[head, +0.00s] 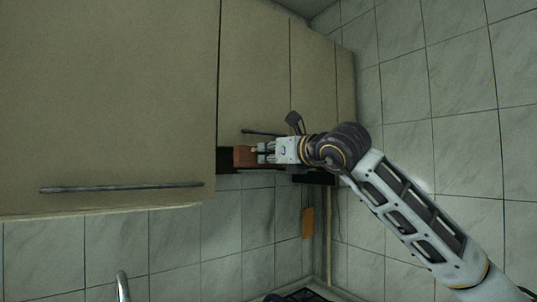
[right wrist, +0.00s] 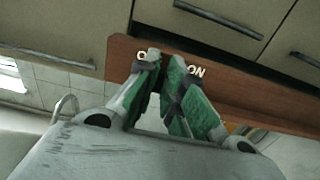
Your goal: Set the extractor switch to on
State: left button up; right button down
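The extractor's brown wooden panel (head: 245,157) lies under the wall cupboards in the head view. In the right wrist view the panel (right wrist: 120,55) carries white lettering: "ON" (right wrist: 196,71) to the right of my fingertips and a partly covered "O" label (right wrist: 142,54) to their left. The switch itself cannot be made out; my fingers cover the space between the labels. My right gripper (head: 262,153) is at the panel's front, its green-padded fingers (right wrist: 164,62) drawn close together at the tips. Nothing is visibly held, and contact cannot be told. My left gripper is not in view.
Beige cupboard doors with dark bar handles (head: 120,188) stand above and left of the panel. The tiled wall (head: 450,90) is to the right. A tap (head: 122,287) and a dark hob edge (head: 300,296) show below.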

dwell(0.3)
jog(key=shift+w+d+b, duration=0.55)
jog(key=shift+w+d, duration=0.1)
jog(key=shift+d, duration=0.25)
jog(key=c, duration=1.5)
grip_release()
jog(key=shift+s, duration=0.1)
jog(key=shift+v, duration=5.95)
